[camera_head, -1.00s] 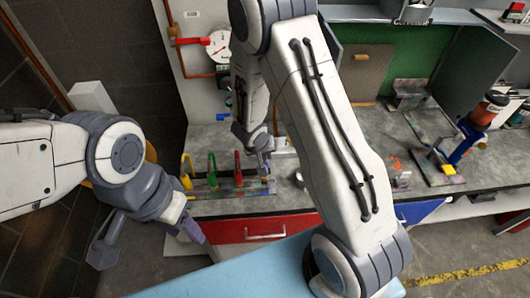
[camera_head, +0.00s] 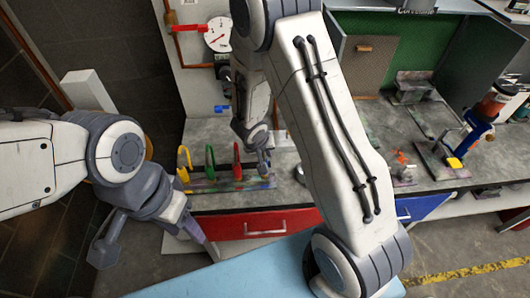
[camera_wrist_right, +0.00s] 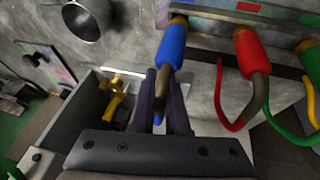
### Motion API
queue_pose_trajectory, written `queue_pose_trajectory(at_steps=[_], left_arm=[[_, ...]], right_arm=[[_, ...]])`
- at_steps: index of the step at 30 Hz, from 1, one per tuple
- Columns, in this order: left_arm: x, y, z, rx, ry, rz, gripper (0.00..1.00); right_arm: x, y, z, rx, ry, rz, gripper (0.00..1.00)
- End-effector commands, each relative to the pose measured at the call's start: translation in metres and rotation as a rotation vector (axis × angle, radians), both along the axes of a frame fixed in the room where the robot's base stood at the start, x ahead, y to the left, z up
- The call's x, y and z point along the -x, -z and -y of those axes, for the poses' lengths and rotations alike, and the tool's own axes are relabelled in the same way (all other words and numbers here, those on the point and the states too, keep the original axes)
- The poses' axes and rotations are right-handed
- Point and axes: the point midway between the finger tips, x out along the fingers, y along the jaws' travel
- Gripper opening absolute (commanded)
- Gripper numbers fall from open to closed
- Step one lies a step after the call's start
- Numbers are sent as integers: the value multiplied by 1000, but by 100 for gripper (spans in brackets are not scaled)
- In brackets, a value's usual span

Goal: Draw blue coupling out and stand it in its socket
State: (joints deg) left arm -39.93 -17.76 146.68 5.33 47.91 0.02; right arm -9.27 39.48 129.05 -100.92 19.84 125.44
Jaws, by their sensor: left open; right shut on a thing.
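The blue coupling (camera_wrist_right: 172,48) is a blue sleeve with a dark lower end. In the right wrist view it lies between the purple fingers of my right gripper (camera_wrist_right: 165,85), which is shut on it. Its far end is by the metal rail (camera_wrist_right: 222,25) with coloured labels; I cannot tell whether it is still seated there. In the head view my right gripper (camera_head: 264,166) is at the right end of the rack (camera_head: 222,187), and the blue coupling cannot be made out. My left gripper (camera_head: 198,234) is open and empty, low in front of the bench.
Red (camera_wrist_right: 248,52), green (camera_wrist_right: 306,52) and yellow (camera_head: 184,160) couplings or hoses stand beside the blue one. An open metal cylinder (camera_wrist_right: 86,20) is on the bench behind. A pressure gauge (camera_head: 216,37) hangs on the wall. The red drawer (camera_head: 255,224) is below.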

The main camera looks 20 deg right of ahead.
Motion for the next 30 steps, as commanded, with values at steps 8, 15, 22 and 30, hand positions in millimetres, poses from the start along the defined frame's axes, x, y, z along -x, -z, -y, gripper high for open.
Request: queue_pose_trajectory(at_steps=[8, 15, 22, 30], left_arm=[[0, 6, 0, 0, 0, 0, 50], [0, 11, 0, 0, 0, 0, 50], [0, 16, 0, 0, 0, 0, 50], [0, 16, 0, 0, 0, 0, 50]], right_arm=[[0, 5, 0, 0, 1, 1, 0], [0, 8, 0, 0, 1, 1, 0], [0, 11, 0, 0, 0, 1, 0], [0, 11, 0, 0, 0, 0, 48]])
